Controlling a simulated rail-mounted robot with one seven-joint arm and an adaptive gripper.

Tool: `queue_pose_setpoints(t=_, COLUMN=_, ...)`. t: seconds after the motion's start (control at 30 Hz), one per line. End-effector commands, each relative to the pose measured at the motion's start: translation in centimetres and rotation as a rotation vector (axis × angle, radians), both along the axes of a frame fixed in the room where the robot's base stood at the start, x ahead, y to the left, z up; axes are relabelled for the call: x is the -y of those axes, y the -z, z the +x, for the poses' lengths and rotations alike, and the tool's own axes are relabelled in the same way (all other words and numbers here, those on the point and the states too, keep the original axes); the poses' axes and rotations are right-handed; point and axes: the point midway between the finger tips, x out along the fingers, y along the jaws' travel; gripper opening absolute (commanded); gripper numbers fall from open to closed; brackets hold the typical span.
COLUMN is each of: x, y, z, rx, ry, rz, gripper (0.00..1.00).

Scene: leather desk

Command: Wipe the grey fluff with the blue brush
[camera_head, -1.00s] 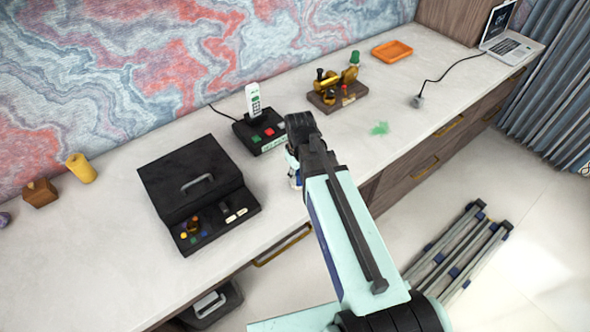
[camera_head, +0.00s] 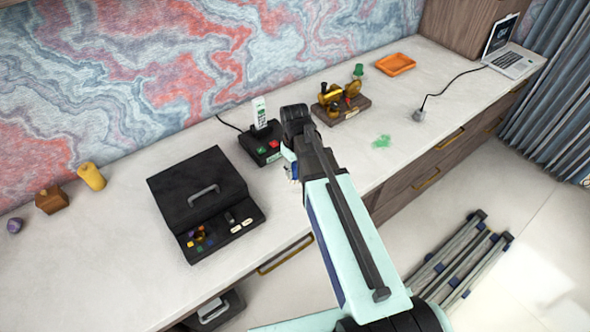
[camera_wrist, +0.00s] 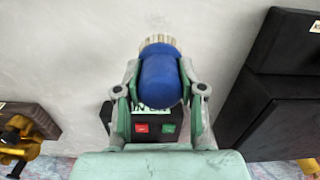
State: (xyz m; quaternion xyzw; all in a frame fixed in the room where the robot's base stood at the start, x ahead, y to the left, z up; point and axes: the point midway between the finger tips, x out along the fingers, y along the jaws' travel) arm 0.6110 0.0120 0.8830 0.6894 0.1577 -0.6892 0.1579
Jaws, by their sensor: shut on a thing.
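The blue brush (camera_wrist: 160,78) is in the wrist view, with a rounded blue handle and pale bristles at its top end. My gripper (camera_wrist: 159,92) is shut on its handle, a finger on each side. In the head view my arm hides most of the gripper and brush; only a small blue and pale bit shows beside the wrist.
A telephone on a black base (camera_head: 262,146) stands close behind the gripper. A black case (camera_head: 190,172) is at left, a brass device on a wooden base (camera_head: 345,110) behind right. A grey plug (camera_head: 418,115) and its cable lie beyond the fluff. The desk (camera_head: 440,85) around the fluff is clear.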

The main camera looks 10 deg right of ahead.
Motion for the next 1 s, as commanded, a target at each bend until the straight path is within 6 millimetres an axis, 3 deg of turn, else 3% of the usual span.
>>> queue_pose_setpoints(t=0.27, x=0.0, y=-2.4, z=0.0, rx=0.000, ry=0.000, rz=0.000, gripper=0.00)
queue_pose_setpoints(t=1.0, x=0.1, y=-2.7, z=0.0, rx=0.001, ry=0.034, rz=0.000, gripper=0.00)
